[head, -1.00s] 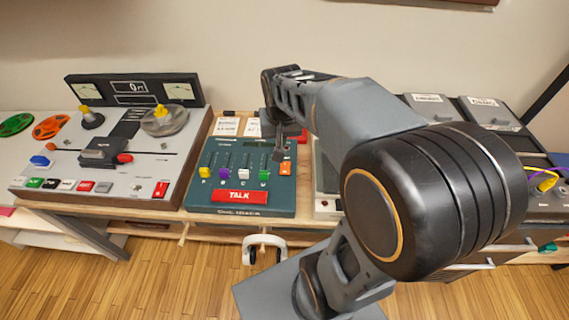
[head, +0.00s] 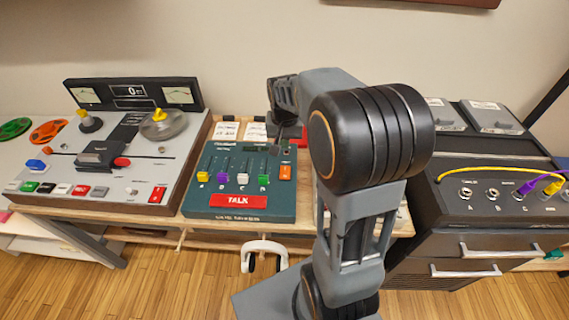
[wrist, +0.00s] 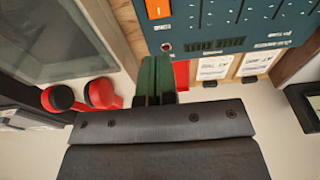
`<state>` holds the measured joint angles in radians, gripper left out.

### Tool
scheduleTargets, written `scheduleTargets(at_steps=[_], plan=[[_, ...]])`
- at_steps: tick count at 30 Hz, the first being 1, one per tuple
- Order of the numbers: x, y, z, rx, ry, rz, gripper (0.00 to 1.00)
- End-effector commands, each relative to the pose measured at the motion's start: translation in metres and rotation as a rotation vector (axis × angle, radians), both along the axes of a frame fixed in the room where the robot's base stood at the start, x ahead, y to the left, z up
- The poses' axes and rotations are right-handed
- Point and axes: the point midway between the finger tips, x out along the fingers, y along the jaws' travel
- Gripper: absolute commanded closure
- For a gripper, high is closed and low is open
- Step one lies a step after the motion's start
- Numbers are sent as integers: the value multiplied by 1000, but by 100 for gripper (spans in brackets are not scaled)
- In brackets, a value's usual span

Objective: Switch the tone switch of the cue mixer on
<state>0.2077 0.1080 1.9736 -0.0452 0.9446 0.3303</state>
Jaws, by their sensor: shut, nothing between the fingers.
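The cue mixer (head: 240,203) is a teal panel with several coloured faders and a red TALK button (head: 238,201). An orange rocker (head: 285,172), which I take to be the tone switch, sits at its right side. The rocker also shows at the top of the wrist view (wrist: 158,8), with a pale mark on it. I cannot tell which way it is tilted. My gripper (wrist: 155,62) is shut and empty, its fingers near the mixer's back edge and apart from the rocker. In the head view the fingertips are hard to make out behind the mixer.
A tape machine (head: 60,205) stands left of the mixer. A black patch unit (head: 480,215) with yellow and purple cables is on the right. Paper cards (head: 226,131) lie behind the mixer. Red and black round pieces (wrist: 100,93) lie near my fingers in the wrist view.

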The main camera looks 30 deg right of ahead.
Motion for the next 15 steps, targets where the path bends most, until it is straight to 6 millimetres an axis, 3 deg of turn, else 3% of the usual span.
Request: scheduleTargets(at_steps=[6,15], plan=[[4,-3,-45,1,3,-1,100],[9,-6,-91,0,2,-1,100]])
